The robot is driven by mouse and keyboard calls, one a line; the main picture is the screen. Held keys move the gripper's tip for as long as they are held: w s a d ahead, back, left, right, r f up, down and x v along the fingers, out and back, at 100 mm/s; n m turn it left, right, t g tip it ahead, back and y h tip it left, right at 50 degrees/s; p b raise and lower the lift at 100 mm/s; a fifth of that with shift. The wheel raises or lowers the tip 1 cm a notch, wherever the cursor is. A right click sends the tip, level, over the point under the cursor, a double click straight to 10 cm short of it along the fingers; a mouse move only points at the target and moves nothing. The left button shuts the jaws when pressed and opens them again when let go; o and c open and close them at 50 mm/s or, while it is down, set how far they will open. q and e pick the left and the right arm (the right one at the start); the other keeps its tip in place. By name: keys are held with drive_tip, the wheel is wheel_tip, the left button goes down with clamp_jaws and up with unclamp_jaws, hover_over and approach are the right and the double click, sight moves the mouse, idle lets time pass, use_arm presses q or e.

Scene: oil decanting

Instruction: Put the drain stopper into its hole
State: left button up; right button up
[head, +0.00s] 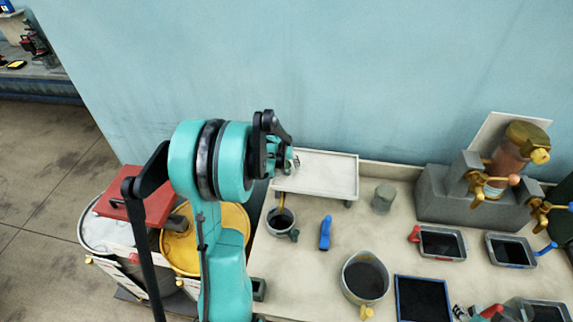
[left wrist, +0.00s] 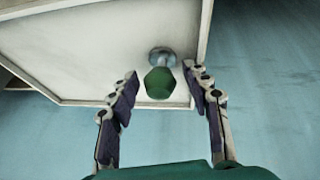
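In the left wrist view a green knob (left wrist: 160,83), apparently the drain stopper's handle, stands out from the white tray. A round grey metal part (left wrist: 162,56) shows at its far end; I cannot tell if this is the stopper's base or the hole's rim. The white raised tray (head: 325,172) stands at the back of the bench. My left gripper (head: 293,161) is at the tray's left edge; in the wrist view its fingers (left wrist: 165,98) are apart, one on each side of the green knob, with gaps. The stopper is not clear in the head view.
A dark-filled mug (head: 281,222), a blue-handled tool (head: 325,233) and a larger dark-filled pot (head: 365,277) stand on the bench. A grey cup (head: 383,198) is right of the tray. Small grey and red parts at the bottom right edge may include my right gripper.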

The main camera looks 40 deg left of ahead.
idle(0.3)
use_arm(q)
drive_tip(key=v, duration=1.2)
drive_tip(key=s+d+f+m+b, duration=0.2)
drive_tip(key=s+d+f+b, duration=0.2)
drive_tip(key=d, duration=0.4)
drive_tip(key=s+d+f+m+t+b, duration=0.1)
drive_tip(key=s+d+f+b, duration=0.3)
drive_tip(key=d, duration=0.5)
drive_tip(key=s+d+f+m+t+b, duration=0.1)
drive_tip(key=s+d+f+m+b, duration=0.3)
drive_tip(key=d, duration=0.5)
drive_tip(key=shift+s+d+f+h+b, duration=0.25)
drive_tip(key=shift+s+h+b, duration=0.15)
drive_tip(key=shift+s+b, duration=0.25)
